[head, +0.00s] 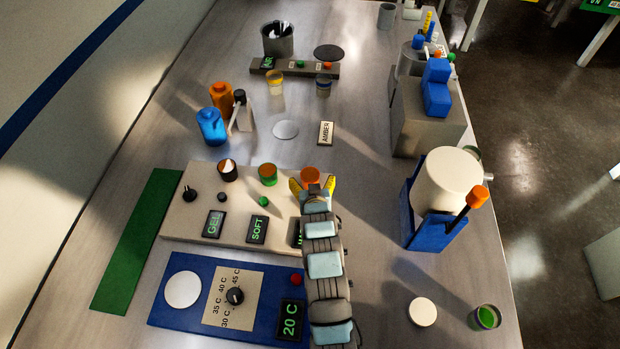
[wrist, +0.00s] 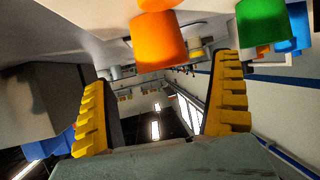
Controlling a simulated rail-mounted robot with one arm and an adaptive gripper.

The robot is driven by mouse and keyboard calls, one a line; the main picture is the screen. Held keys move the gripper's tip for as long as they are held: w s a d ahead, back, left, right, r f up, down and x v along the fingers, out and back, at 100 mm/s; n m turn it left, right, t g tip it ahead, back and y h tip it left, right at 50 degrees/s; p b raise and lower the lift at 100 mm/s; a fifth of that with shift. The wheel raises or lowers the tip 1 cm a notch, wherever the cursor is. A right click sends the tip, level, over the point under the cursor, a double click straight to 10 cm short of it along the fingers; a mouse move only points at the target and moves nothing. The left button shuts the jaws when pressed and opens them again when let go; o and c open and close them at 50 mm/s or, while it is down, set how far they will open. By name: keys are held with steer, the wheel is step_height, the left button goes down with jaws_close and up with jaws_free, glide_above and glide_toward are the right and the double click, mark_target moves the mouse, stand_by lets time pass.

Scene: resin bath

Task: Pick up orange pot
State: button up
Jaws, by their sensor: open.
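The orange pot (head: 310,175) stands at the far right edge of the beige panel, beside a green pot (head: 267,178) with an orange-brown top. My gripper (head: 312,186) is low over the panel, right at the near side of the orange pot, and covers its lower part in the head view. In the wrist view the orange pot (wrist: 160,40) shows upside down, between and beyond the two yellow fingers. My gripper is open there (wrist: 165,70), with a wide gap and nothing in it. Whether a finger touches the pot I cannot tell. The green pot (wrist: 262,24) lies outside the fingers.
A dark pot (head: 228,172) stands left on the beige panel (head: 180,225). Blue and orange bottles (head: 211,127) stand behind it. The AMBER sign (head: 326,133) lies beyond the orange pot. A blue stand with a white drum (head: 447,180) is at right.

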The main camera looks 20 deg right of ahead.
mark_target(310, 177)
steer(key=x, duration=0.2)
steer(key=shift+w, duration=0.35)
steer(key=shift+x, duration=0.85)
steer(key=shift+f, duration=0.1)
steer(key=c, duration=1.3)
